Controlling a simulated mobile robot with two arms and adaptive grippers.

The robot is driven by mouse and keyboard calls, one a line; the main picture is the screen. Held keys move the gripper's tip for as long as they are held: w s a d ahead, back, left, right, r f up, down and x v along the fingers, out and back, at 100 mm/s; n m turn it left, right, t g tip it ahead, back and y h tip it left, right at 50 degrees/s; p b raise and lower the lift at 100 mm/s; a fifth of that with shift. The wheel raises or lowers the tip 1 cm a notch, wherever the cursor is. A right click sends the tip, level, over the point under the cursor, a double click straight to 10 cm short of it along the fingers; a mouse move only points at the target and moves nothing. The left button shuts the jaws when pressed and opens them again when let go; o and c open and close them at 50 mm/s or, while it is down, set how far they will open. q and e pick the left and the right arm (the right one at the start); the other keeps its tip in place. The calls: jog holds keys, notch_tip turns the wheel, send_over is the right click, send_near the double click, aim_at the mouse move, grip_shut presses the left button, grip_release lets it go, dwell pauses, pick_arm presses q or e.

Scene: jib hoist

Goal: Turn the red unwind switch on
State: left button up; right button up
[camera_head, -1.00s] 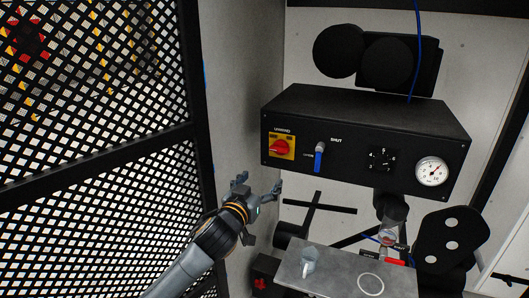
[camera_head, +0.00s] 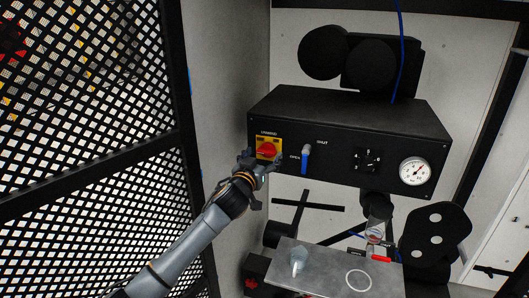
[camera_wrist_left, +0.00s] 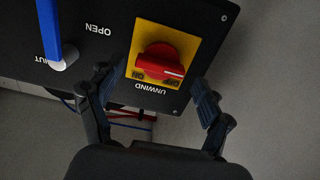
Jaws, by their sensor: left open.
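The red unwind switch (camera_head: 266,150) is a rotary knob on a yellow plate at the left end of a black control box. In the left wrist view the red knob (camera_wrist_left: 160,62) appears upside down, with "UNWIND" printed by the plate and small position labels beside the knob. My left gripper (camera_head: 262,160) is open just in front of the switch and partly covers the plate's lower edge in the head view. In the left wrist view its two fingers (camera_wrist_left: 152,98) are spread on either side of the yellow plate, with nothing between them. The right gripper does not show.
A blue lever (camera_head: 306,158) marked "OPEN" and "SHUT" sits right of the switch. A black dial (camera_head: 367,160) and a round gauge (camera_head: 415,171) are further right. A black mesh panel (camera_head: 85,110) stands at left, and a metal plate (camera_head: 325,272) lies below the box.

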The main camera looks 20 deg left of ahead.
pick_arm(q)
jog(key=shift+w, duration=0.8)
jog(key=c, duration=1.2)
jog(key=shift+o, duration=0.2)
